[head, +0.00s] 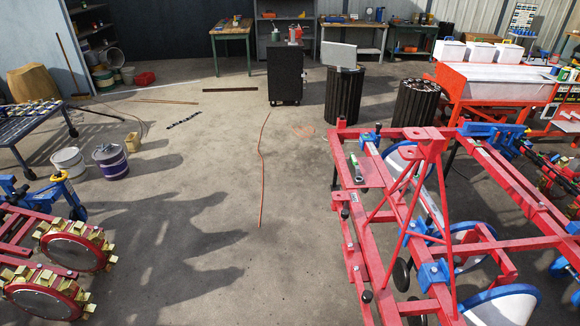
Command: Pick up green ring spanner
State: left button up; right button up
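A small green and pale tool (357,167), which looks like the green ring spanner, lies on the red frame of the planter (354,212) at the right. It rests near the frame's far left corner and is too small to make out its ends. Neither of my grippers shows in the head view.
Another red machine with toothed discs (75,250) stands at the lower left. White and purple buckets (110,160) and a metal table (30,122) are behind it. A black cabinet (285,75) and dark bins (345,95) stand further back.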

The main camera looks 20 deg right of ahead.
aim_at(352, 156)
jog(key=i+u, duration=0.15)
jog(key=u, duration=1.75)
jog(key=i+l+u, duration=0.1)
jog(key=l+u, duration=0.15)
jog(key=u, duration=0.15)
jog(key=l+u, duration=0.25)
jog(key=u, duration=0.15)
jog(key=l+z, duration=0.1)
jog(key=l, duration=1.7)
jog(key=l+u, duration=0.1)
jog(key=l, duration=1.8)
jog(key=l+z, duration=0.7)
jog(key=i+l+z, duration=0.15)
jog(key=z, duration=1.75)
